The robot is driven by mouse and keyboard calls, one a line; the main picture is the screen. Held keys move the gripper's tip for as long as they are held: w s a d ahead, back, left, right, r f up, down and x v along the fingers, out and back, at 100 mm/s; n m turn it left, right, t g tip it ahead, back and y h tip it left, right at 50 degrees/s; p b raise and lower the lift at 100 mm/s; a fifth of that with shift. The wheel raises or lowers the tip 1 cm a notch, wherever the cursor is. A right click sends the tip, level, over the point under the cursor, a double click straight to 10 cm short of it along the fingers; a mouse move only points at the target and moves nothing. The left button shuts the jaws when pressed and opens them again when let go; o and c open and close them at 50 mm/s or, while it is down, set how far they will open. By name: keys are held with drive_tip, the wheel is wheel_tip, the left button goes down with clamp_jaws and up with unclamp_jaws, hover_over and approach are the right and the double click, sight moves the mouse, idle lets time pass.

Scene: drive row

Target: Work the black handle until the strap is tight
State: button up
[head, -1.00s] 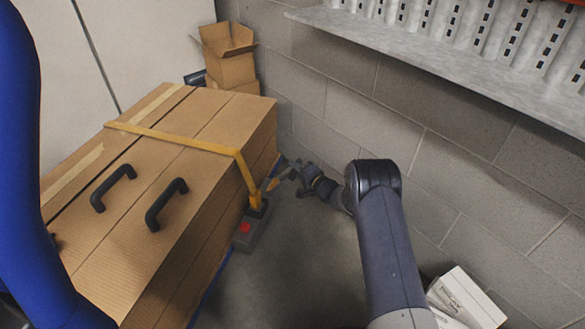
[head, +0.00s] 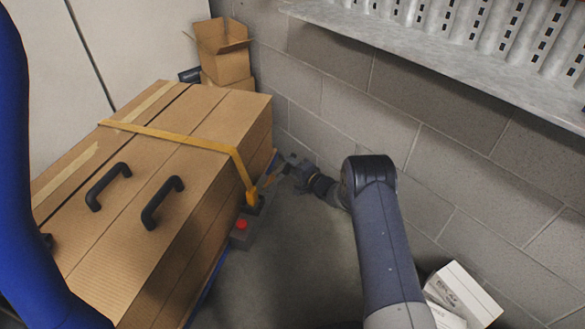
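A yellow strap (head: 185,138) runs across a large brown box (head: 215,115) and down its right side to a grey unit with a red button (head: 241,225). Two black handles, one on the left (head: 107,186) and one on the right (head: 162,202), stand on the box top, away from my gripper.
A grey block wall (head: 455,165) is close on the right, with a metal shelf (head: 450,55) above. A small open carton (head: 222,55) stands behind the big box. White cartons (head: 462,295) lie at lower right. Grey floor (head: 290,260) is clear between box and my arm.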

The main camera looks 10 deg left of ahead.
drive_tip(key=p+v, duration=0.4)
drive_tip(key=v, duration=0.6)
drive_tip(key=shift+s+d, duration=0.25)
drive_tip(key=shift+d, duration=0.05)
drive_tip(key=b+x, duration=0.4)
drive_tip(key=x, duration=0.6)
drive_tip(key=shift+w+a, duration=0.25)
drive_tip(key=shift+a, duration=0.05)
drive_tip(key=shift+a+r, duration=0.1)
